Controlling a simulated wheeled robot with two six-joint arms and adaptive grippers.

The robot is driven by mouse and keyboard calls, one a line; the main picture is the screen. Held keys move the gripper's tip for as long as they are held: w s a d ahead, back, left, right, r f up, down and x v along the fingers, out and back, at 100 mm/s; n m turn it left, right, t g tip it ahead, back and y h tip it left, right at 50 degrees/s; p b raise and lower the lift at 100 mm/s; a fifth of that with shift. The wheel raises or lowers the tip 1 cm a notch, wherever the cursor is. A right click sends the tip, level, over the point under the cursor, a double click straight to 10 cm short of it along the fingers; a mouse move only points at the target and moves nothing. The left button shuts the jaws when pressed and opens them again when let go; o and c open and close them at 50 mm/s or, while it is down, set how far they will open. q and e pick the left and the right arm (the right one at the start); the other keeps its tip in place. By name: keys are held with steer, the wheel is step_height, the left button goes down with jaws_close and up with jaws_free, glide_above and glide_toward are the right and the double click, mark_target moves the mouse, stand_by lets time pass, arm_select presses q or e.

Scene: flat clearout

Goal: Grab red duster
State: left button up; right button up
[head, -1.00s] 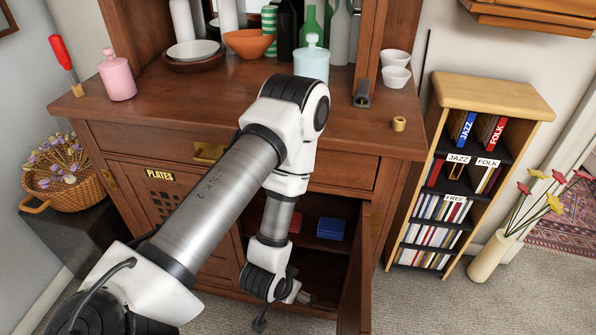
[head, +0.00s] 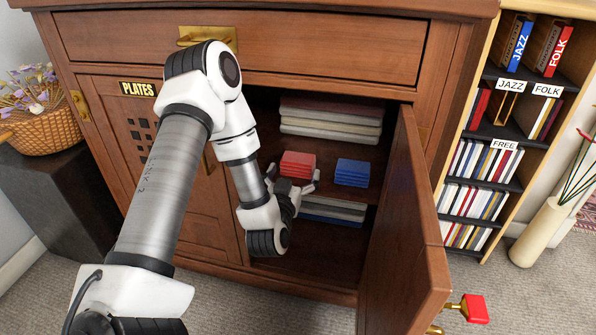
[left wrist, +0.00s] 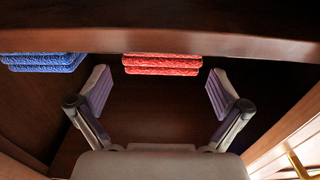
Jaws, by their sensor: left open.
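The red duster, a small stack of folded red cloth (head: 298,163), lies on the shelf inside the open cabinet. In the left wrist view the red stack (left wrist: 161,65) is at top centre, just beyond and between the fingertips. My left gripper (head: 293,186) is open and empty at the cabinet opening, in front of the red stack. Its two fingers (left wrist: 158,88) stand wide apart on either side of the stack's width. The gripper hides the lower front of the stack in the head view. My right gripper is not in view.
A folded blue stack (head: 352,172) lies right of the red one. Pale folded cloths (head: 331,123) lie above. The cabinet door (head: 410,235) stands open on the right. A red piece (head: 475,308) with brass fittings shows outside it. A bookcase (head: 480,215) stands further right.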

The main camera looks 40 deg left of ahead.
mark_target(295, 165)
arm_select(q)
steer(key=b+x, duration=0.2)
steer(key=x, duration=0.2)
steer(key=shift+w+a+r, duration=0.1)
steer(key=shift+a+r, duration=0.1)
steer(key=shift+a, duration=0.05)
steer(key=shift+w+a, duration=0.1)
steer(key=shift+w, duration=0.15)
steer(key=shift+r, duration=0.15)
steer(key=c, duration=0.9)
